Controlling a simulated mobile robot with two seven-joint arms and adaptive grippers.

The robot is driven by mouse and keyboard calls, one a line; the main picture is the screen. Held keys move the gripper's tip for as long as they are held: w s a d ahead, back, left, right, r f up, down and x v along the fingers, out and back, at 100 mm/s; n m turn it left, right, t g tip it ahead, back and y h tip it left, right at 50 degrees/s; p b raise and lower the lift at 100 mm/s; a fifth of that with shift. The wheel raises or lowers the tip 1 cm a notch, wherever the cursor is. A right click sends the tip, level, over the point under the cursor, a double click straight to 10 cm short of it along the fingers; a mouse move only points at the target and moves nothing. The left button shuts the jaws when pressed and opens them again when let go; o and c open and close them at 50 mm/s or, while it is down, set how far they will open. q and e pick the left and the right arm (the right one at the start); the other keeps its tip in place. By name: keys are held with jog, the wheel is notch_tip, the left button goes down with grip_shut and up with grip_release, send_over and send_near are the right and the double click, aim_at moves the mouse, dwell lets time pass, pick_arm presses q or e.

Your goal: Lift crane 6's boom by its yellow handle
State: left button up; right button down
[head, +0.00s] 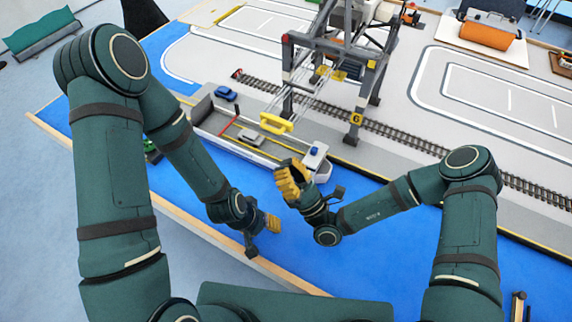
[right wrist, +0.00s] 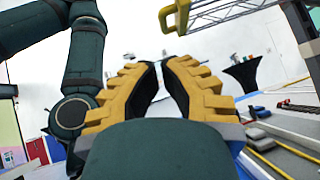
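Crane 6 (head: 355,118) is a grey gantry with a yellow "6" plate, standing over the rails. Its boom (head: 304,98) reaches toward me, low over the ship. The yellow handle (head: 276,123) is at the boom's near end. It also shows at the top of the right wrist view (right wrist: 174,16), beyond my fingertips. My right gripper (head: 291,180) is on the near side of the handle and apart from it. Its yellow fingers (right wrist: 164,66) have an empty gap between them. My left gripper (head: 272,223) is low over the blue mat; its finger gap does not show.
A grey ship (head: 215,124) with a blue car (head: 226,93), a grey car (head: 251,137) and a white-and-blue block (head: 315,155) lies under the boom. The blue mat (head: 395,275) is mostly clear. A wooden edge (head: 195,226) runs along the near side.

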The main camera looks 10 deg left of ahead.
pick_arm(q)
jog(key=shift+w+r, duration=0.1)
jog(key=shift+r, duration=0.1)
pick_arm(e)
jog(key=x, duration=0.7)
pick_arm(q)
jog(key=shift+r, duration=0.1)
pick_arm(e)
jog(key=shift+w+r, duration=0.15)
